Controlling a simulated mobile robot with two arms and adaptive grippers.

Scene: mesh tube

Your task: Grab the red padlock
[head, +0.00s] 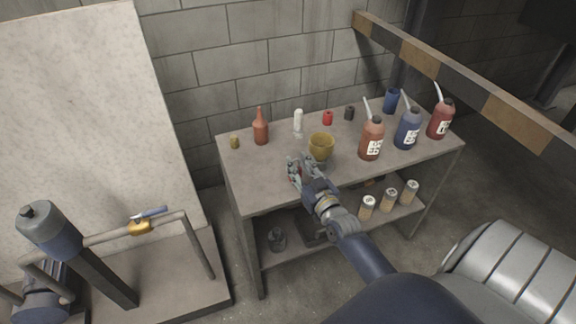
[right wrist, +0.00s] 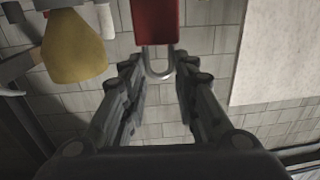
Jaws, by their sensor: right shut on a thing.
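The red padlock (right wrist: 156,20) shows at the top middle of the right wrist view, with its grey shackle (right wrist: 158,70) pointing toward my gripper. My right gripper (right wrist: 161,62) is shut on the padlock, with its fingers on either side of the shackle. The exact contact is hard to make out. In the head view my right gripper (head: 298,165) is above the front left part of the table, left of a yellow cup (head: 320,147). The padlock is mostly hidden by the gripper there. My left gripper is not in view.
The table (head: 265,187) holds an orange-red bottle (head: 261,130), a white bottle (head: 298,121), a small red item (head: 327,118) and several labelled spout bottles at right. Cans stand on the lower shelf. A striped beam (head: 450,75) runs behind at right. The table's front left is clear.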

